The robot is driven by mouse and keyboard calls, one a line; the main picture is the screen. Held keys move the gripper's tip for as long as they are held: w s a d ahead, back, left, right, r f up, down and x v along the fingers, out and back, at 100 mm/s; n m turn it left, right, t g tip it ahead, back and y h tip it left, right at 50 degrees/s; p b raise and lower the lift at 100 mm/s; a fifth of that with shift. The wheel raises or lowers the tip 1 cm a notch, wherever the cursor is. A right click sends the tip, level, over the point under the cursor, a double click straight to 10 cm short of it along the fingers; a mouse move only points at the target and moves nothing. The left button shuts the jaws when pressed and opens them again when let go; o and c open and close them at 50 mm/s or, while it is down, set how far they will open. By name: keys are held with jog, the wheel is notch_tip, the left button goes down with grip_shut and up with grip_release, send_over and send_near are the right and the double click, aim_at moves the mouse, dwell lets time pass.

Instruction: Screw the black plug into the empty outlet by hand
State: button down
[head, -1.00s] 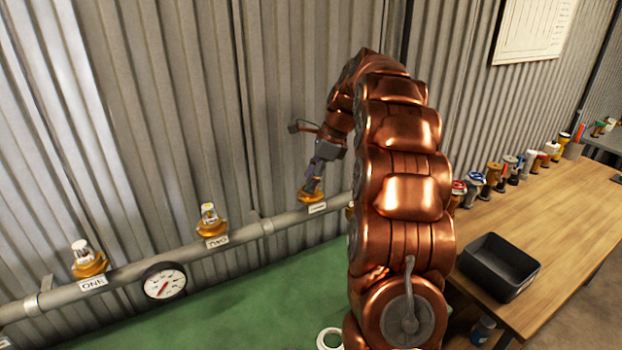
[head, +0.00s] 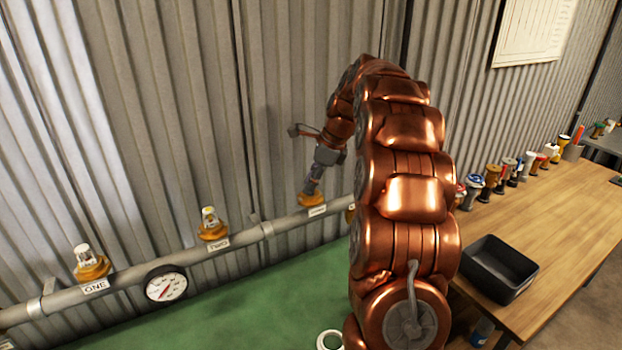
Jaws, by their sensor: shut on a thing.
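A grey pipe (head: 215,249) along the corrugated wall carries brass outlets with white labels. My gripper (head: 310,192) points down at the third outlet from the left (head: 312,200), with its fingertips right at the top of it. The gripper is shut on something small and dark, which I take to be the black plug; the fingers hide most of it. I cannot tell how deep it sits in the outlet. The outlet labelled ONE (head: 91,268) and the second outlet (head: 213,231) each hold a pale fitting.
A round gauge (head: 166,284) hangs on the pipe. My arm hides the pipe's right end, where a bit of another brass outlet (head: 350,213) shows. At right, a wooden bench (head: 540,225) bears a black tray (head: 499,270) and a row of fittings. A white ring (head: 329,340) lies at the bottom.

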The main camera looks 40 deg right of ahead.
jog(key=shift+s+r+m+p, duration=0.1)
jog(key=shift+r+m+p, duration=0.1)
jog(key=shift+m+p, duration=0.45)
jog(key=shift+f+m+t+h, duration=0.3)
jog(key=shift+m+h, duration=0.2)
jog(key=shift+m, duration=0.35)
jog(key=shift+m+h, duration=0.3)
jog(key=shift+m, duration=0.6)
jog(key=m+h, duration=0.1)
jog(key=m, duration=0.2)
jog(key=shift+a+t, duration=0.1)
jog(key=shift+t, duration=0.3)
jog(key=shift+m+h, duration=0.6)
jog(key=shift+m, duration=0.7)
